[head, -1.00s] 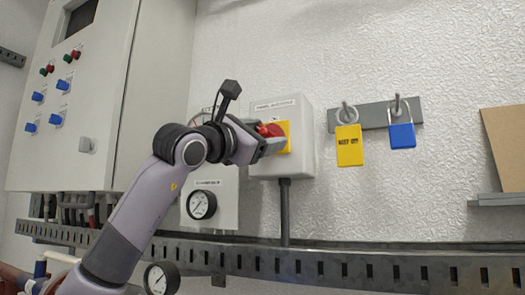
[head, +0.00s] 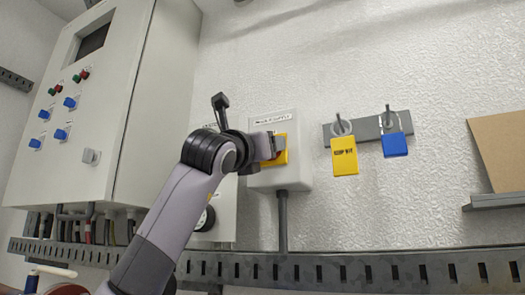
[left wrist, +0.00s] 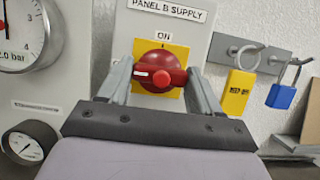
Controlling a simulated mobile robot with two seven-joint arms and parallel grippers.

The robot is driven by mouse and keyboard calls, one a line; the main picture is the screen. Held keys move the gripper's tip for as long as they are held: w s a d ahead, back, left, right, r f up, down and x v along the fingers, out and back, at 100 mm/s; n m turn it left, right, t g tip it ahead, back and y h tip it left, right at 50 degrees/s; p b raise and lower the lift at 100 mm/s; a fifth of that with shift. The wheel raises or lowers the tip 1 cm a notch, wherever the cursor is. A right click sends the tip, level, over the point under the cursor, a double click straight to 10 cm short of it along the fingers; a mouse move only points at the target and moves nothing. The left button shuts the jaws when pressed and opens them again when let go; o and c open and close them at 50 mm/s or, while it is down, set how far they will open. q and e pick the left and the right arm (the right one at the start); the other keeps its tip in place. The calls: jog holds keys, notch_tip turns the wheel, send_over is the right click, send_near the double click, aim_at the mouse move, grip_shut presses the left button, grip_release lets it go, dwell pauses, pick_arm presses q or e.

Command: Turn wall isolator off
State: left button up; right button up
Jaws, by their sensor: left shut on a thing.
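The wall isolator is a grey box (head: 297,177) labelled as Panel B supply in the left wrist view, with a yellow plate (head: 282,156) and a red rotary knob (left wrist: 160,72). The knob's bar lies about level in the left wrist view, its white mark at the left end, with the word ON above the knob. My left gripper (head: 273,148) is at the isolator; its fingers (left wrist: 159,76) are closed on the knob from both sides. In the head view the gripper hides the knob. My right gripper is not in view.
A yellow tag (head: 344,158) and a blue padlock (head: 395,145) hang on a grey rail right of the isolator. A control cabinet (head: 120,115) stands left. A slotted cable duct (head: 350,266) runs below. A gauge (left wrist: 24,35) is left of the isolator.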

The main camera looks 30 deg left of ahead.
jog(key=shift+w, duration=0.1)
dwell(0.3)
pick_arm(q)
jog(key=o, duration=1.1)
jog(key=shift+c, duration=0.2)
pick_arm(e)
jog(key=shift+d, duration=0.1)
pick_arm(q)
jog(key=shift+s+f+b, duration=0.3)
jog(key=shift+s, duration=0.25)
jog(key=b+v, duration=0.1)
jog(key=v, duration=0.4)
jog(key=shift+s+d+f, duration=0.1)
jog(key=shift+s, duration=0.3)
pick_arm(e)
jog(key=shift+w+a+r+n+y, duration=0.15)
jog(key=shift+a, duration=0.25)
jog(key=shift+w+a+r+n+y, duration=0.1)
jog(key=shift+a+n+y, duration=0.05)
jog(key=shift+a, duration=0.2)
